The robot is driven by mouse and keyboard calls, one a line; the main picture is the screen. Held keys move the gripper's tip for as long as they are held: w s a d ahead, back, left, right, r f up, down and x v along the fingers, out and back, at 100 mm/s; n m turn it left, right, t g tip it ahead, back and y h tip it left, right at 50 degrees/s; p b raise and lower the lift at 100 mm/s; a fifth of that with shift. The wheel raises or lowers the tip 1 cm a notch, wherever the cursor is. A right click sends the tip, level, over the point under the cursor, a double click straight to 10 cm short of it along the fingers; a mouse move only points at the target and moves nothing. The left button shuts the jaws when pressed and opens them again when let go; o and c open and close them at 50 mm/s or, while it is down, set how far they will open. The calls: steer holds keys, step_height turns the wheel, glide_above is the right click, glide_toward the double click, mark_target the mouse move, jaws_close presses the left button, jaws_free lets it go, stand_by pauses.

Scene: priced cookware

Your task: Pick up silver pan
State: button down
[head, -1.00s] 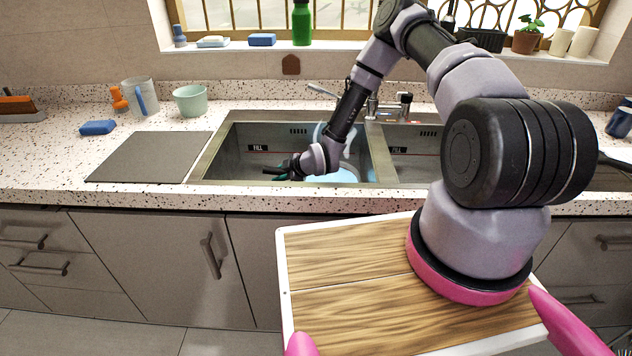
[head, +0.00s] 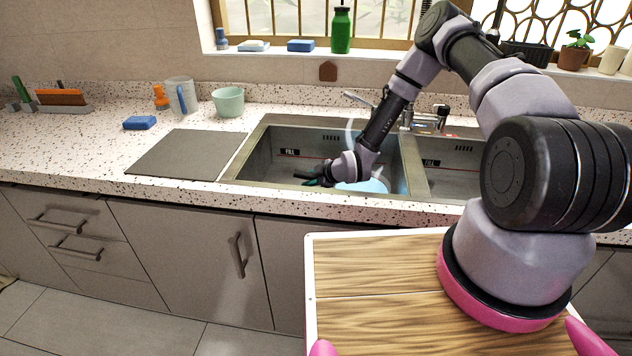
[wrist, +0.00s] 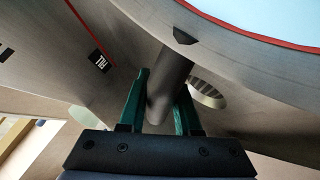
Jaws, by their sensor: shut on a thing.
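The silver pan (wrist: 235,58) fills the upper right of the wrist view, with a grey curved side, a thin red line and a light blue inside. Its dark grey handle (wrist: 168,88) runs down between the green fingers of my gripper (wrist: 162,88), which is shut on it. In the head view my gripper (head: 317,177) is low inside the left sink basin. The pan shows there only as a light blue patch (head: 370,186), partly hidden by my wrist. I cannot tell whether the pan touches the basin floor.
The basin walls (head: 262,160) stand close around my gripper, and the faucet (head: 425,121) is behind. A grey board (head: 180,155), a blue sponge (head: 139,123), a mug (head: 180,96) and a green bowl (head: 228,102) are on the counter to the left.

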step_height(320, 180, up, 18)
steer(key=shift+f, duration=0.15)
stand_by(1.1)
stand_by(0.3)
stand_by(0.3)
